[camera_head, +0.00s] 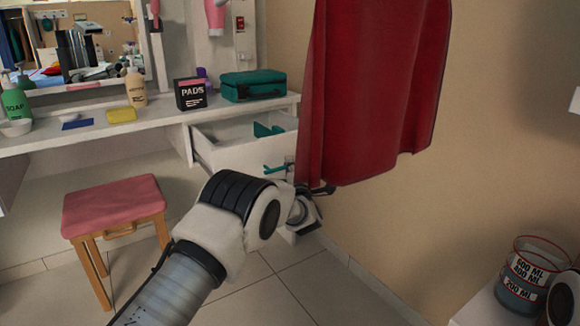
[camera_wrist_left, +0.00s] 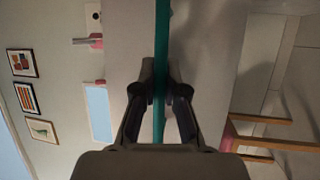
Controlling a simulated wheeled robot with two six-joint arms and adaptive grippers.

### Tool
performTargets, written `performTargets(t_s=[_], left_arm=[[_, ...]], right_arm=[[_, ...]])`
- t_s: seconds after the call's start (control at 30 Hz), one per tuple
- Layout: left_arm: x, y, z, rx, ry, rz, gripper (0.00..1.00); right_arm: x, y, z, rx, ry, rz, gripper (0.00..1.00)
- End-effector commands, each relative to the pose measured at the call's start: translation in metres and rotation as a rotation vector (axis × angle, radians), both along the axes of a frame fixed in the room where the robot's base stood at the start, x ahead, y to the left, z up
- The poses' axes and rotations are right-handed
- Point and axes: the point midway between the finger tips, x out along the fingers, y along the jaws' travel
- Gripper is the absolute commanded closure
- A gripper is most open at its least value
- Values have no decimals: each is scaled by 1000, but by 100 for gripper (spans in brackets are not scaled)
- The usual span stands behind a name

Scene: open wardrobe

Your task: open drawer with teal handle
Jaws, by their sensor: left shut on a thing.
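The white drawer (camera_head: 235,158) under the dressing table stands out from its cabinet, with its inside showing from above. A teal piece (camera_head: 266,130) is inside it. The teal handle (camera_head: 274,168) is on its front, partly hidden by my left gripper. My left gripper (camera_head: 297,188) is at the drawer front, partly beside the hanging red cloth. In the left wrist view the fingers (camera_wrist_left: 160,95) are shut on the teal handle (camera_wrist_left: 161,45), which runs as a bar between them. My right gripper does not show.
A red cloth (camera_head: 375,90) hangs just right of the drawer, close to my left gripper. A pink-topped stool (camera_head: 113,205) stands to the left. A measuring beaker (camera_head: 522,275) is at lower right.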

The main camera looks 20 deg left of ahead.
Motion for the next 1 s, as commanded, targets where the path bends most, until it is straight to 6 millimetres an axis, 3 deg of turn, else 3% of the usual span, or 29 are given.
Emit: performTargets(t_s=[0.07,0.1,0.17,0.57,1.0], left_arm=[[0,0,0,0,1,0,100],[0,0,0,0,1,0,79],[0,0,0,0,1,0,63],[-7,-5,-2,-1,2,-1,63],[-91,-52,-20,1,2,-2,63]], right_arm=[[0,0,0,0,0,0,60],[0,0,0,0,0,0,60],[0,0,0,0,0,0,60],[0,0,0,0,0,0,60],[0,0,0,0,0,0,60]])
